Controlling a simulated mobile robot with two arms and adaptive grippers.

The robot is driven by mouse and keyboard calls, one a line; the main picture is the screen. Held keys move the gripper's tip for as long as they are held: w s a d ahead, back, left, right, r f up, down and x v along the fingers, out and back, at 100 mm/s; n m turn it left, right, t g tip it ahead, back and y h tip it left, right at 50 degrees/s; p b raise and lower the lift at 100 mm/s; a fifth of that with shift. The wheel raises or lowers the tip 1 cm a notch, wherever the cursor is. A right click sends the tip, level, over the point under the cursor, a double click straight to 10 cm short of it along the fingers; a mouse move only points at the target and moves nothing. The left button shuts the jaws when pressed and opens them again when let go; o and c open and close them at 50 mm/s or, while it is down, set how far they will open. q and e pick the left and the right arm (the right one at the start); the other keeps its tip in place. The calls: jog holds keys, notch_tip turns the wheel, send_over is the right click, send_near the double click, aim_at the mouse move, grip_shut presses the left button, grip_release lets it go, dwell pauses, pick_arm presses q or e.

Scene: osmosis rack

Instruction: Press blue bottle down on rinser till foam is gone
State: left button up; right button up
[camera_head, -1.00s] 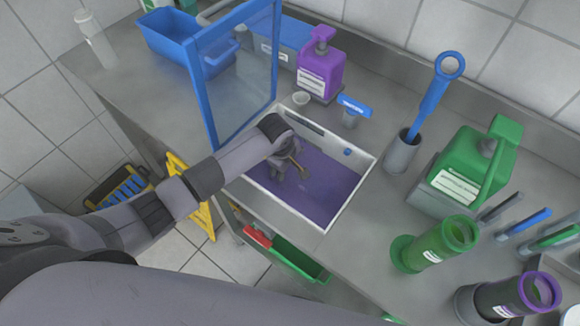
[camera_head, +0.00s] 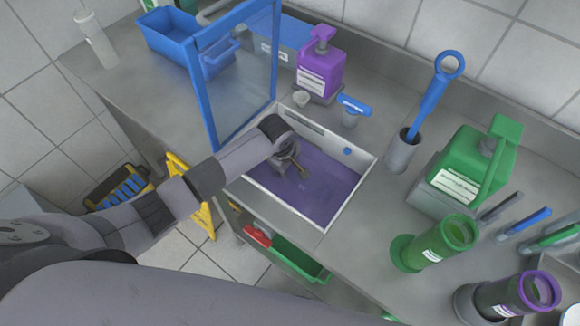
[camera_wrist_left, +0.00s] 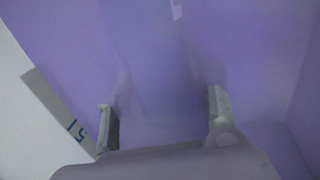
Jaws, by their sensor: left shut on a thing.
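My left gripper (camera_head: 293,166) reaches down into the white-rimmed sink (camera_head: 357,183), over its purple floor or liquid. In the left wrist view its two fingers (camera_wrist_left: 165,122) stand apart, with a faint, see-through bluish shape (camera_wrist_left: 150,60) between them. This seems to be the blue bottle, held by the fingers; its outline is blurred against the purple. In the head view the bottle cannot be made out, as the gripper and wrist cover that spot. I cannot make out the rinser or tell foam from the purple surface. My right gripper is not in view.
A blue-framed clear panel (camera_head: 238,85) stands left of the sink. A purple bottle (camera_head: 320,70) and blue-handled tap-like fitting (camera_head: 353,106) stand behind it. A blue brush (camera_head: 432,95), green canister (camera_head: 470,165) and green cylinder (camera_head: 443,243) stand to the right.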

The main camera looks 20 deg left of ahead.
pick_arm(q)
jog(key=shift+c, duration=0.7)
jog(key=o, duration=0.5)
jog(key=c, duration=0.5)
jog(key=shift+o, duration=0.2)
jog(key=shift+w+p+v, duration=0.15)
jog(key=shift+p+v, duration=0.4)
jog(key=shift+v, duration=0.2)
jog(key=shift+w+p+v, duration=0.15)
jog(key=shift+p+v, duration=0.4)
jog(key=shift+v, duration=0.15)
jog(key=shift+w+d+p+v, duration=0.1)
jog(key=shift+w+p+v, duration=0.1)
jog(key=shift+p+v, duration=0.65)
jog(key=shift+w+d+p+v, duration=0.15)
jog(key=shift+p+v, duration=0.4)
jog(key=shift+v, duration=0.6)
jog(key=shift+w+d+p+v, duration=0.1)
jog(key=shift+w+p+v, duration=0.15)
jog(key=shift+p+v, duration=0.6)
jog(key=w+d+p+v, duration=0.1)
jog(key=w+p+v, duration=0.1)
jog(key=p+v, duration=0.5)
jog(key=v, duration=0.6)
jog(key=shift+w, duration=0.3)
jog(key=shift+d+r, duration=0.1)
jog(key=shift+d, duration=0.05)
